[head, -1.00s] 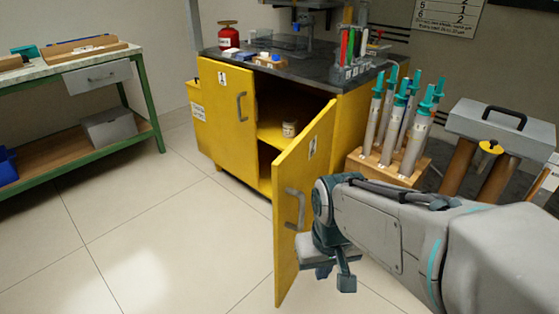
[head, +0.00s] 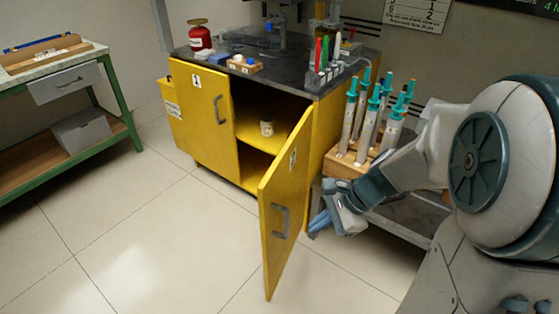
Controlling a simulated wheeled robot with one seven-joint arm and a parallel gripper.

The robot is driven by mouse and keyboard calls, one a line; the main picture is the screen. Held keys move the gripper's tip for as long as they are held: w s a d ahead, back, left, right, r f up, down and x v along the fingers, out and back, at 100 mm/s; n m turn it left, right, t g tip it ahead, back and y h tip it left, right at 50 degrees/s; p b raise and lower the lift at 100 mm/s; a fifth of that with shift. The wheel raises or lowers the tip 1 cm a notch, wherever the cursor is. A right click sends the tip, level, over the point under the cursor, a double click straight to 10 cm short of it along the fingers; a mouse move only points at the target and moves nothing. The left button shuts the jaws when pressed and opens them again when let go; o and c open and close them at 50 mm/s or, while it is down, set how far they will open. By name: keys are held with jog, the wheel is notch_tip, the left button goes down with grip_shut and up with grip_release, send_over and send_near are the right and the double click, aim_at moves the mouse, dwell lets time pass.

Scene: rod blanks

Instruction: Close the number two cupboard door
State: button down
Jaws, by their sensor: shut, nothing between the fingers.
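The yellow cupboard (head: 330,135) has two doors on its front. The left door (head: 205,110), labelled 1, is shut. The right door (head: 275,240) stands wide open, swung out toward me; its small label is too small to read. Its outer face, with a grey handle (head: 281,221), shows. My gripper (head: 322,224) is shut and empty, just to the right of the open door on its outer-face side. I cannot tell whether it touches the door.
A can (head: 267,128) stands on the shelf inside. Close to the right, a wooden rack (head: 345,166) holds several teal-topped tubes on a low bench. A green-framed workbench (head: 118,95) stands at left. The floor (head: 165,240) left of the open door is clear.

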jog(key=w+d+r+m+t+y+p, duration=0.1)
jog(key=w+r+m+t+y+p, duration=0.1)
jog(key=w+r+m+p, duration=0.25)
jog(key=m+b, duration=0.3)
jog(key=b, duration=0.1)
send_near(269, 204)
jog(key=x, duration=0.5)
jog(key=shift+s+d+f, duration=0.1)
jog(key=shift+f, duration=0.4)
jog(key=shift+a, duration=0.4)
jog(key=shift+w, duration=0.25)
